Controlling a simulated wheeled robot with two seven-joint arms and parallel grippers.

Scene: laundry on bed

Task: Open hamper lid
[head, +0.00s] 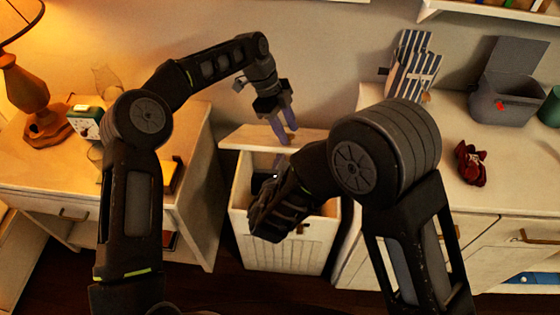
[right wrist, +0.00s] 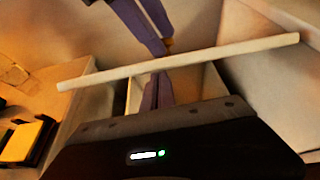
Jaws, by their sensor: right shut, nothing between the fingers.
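The white hamper (head: 290,247) stands between the two cabinets, and its inside shows. Its lid (head: 245,136) is raised at the back; in the right wrist view the lid (right wrist: 215,54) is a thin slanted strip. My left gripper (head: 290,136) is at the lid, fingers pointing down with a gap between them; its fingers also show in the right wrist view (right wrist: 166,47). My right gripper (right wrist: 160,83) is shut and empty, its tips just below the lid edge.
The right cabinet (head: 500,220) holds a grey bin (head: 503,105), striped cloth (head: 413,70) and a dark red item (head: 472,163). Something dark (head: 262,182) lies inside the hamper.

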